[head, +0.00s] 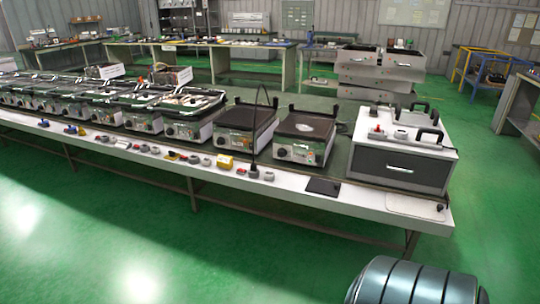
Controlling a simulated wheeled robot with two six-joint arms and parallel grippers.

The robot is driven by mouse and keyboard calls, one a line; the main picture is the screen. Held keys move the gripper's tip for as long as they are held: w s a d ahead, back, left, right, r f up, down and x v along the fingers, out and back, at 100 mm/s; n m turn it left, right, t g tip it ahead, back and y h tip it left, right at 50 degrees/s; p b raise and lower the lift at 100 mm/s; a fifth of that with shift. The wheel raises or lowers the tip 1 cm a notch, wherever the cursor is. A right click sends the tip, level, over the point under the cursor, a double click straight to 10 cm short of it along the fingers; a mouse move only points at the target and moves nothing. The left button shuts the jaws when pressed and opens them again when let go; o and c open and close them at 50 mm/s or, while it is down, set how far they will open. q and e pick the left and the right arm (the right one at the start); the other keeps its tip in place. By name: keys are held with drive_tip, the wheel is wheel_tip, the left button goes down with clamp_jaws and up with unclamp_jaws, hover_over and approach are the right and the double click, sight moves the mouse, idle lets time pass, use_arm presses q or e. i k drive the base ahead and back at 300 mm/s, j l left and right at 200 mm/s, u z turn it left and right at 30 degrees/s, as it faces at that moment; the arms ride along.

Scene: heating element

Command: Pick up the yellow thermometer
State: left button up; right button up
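A small yellow block-like object (225,162) lies on the white front edge of the long workbench, left of a thin black upright rod on a stand (253,171). It may be the yellow thermometer, but it is too small to tell. Smaller yellow pieces (122,145) also lie farther left along the same edge. Neither of my grippers shows in the head view.
The long workbench (330,199) carries a row of hot-plate units (303,136) and a grey drawer box (402,166) at its right end. A dark ribbed cylinder (415,284) shows at the bottom right. Green floor (140,235) in front of the bench is clear.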

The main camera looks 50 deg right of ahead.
sight(224, 161)
drive_tip(key=z, duration=1.4)
drive_tip(key=i+z, duration=0.1)
drive_tip(key=i, duration=0.2)
